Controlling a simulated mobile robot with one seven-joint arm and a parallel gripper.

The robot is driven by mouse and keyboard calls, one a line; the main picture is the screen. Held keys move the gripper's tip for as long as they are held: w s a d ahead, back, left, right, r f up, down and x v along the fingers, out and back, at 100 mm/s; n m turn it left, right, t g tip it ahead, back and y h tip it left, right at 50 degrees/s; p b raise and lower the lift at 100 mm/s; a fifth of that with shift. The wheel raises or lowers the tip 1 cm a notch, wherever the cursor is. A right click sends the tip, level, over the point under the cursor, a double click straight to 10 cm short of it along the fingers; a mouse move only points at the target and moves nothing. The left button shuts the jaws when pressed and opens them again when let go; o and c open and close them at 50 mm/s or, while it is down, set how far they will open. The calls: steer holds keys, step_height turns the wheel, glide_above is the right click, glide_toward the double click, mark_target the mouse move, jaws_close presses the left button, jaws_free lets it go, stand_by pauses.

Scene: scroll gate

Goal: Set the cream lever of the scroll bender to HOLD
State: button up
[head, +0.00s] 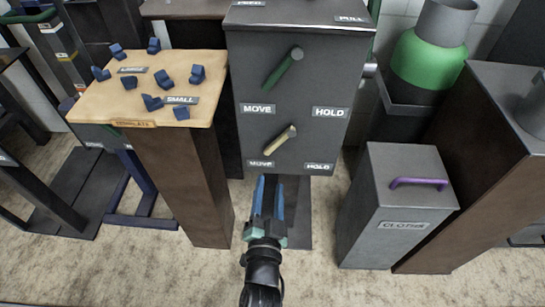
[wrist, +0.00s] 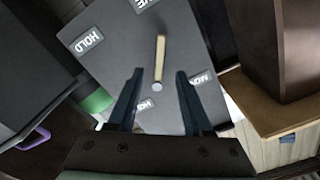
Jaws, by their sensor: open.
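The scroll bender is a dark grey box with a front panel (head: 288,95). Its cream lever (head: 280,139) sits low on the panel, slanted, with its lower-left end toward the lower MOVE label (head: 260,163). The lower HOLD label (head: 318,167) is to the right. My gripper (head: 270,178) is just below the lever in the head view, fingers up, open and empty. In the wrist view the cream lever (wrist: 161,55) shows beyond and between the open fingertips (wrist: 159,74), its round grey end nearest them. I see no contact; the exact gap cannot be told.
A green lever (head: 283,70) sits above, with its own MOVE (head: 257,108) and HOLD (head: 330,112) labels. A wooden-topped stand (head: 105,95) with several blue pieces is left. A grey box with a purple handle (head: 390,215) stands right. Carpet in front is clear.

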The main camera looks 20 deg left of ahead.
mark_target(273, 149)
steer(key=b+x, duration=0.5)
steer(key=x, duration=0.4)
steer(key=shift+w+f, duration=0.1)
steer(key=shift+f, duration=0.1)
steer(key=shift+w+a+r+b, duration=0.2)
steer(key=shift+w+b, duration=0.15)
steer(key=shift+w, duration=0.35)
jaws_close()
stand_by(0.5)
